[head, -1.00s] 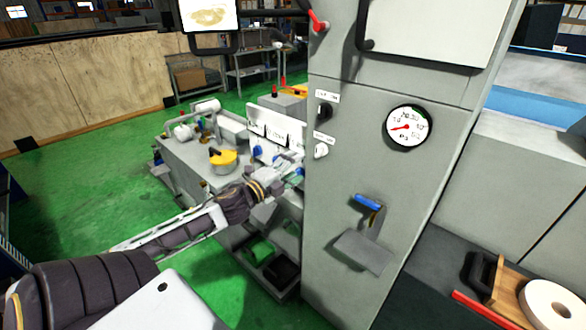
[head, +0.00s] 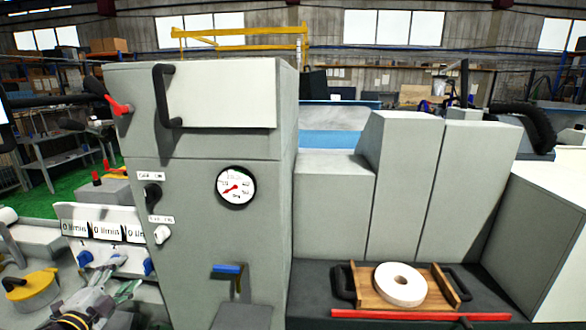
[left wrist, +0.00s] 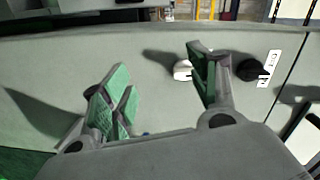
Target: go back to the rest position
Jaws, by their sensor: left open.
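My left gripper (head: 112,298) is at the lower left of the head view, in front of the white flow panel (head: 75,212) with its blue knobs. In the left wrist view its green-padded fingers (left wrist: 158,82) are apart with nothing between them. Beyond them is the grey cabinet face with a white knob (left wrist: 182,70) and a black knob (left wrist: 250,69). The same black knob (head: 152,196) and white knob (head: 162,234) show in the head view. The gripper appears apart from both knobs. My right gripper is in no view.
The grey cabinet carries a gauge (head: 236,187), a blue-handled lever (head: 227,268) and a red lever (head: 120,105). A wooden tray (head: 364,291) with a white wheel (head: 400,284) and a red bar (head: 420,315) lie at right. A yellow-topped part (head: 36,285) stands at left.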

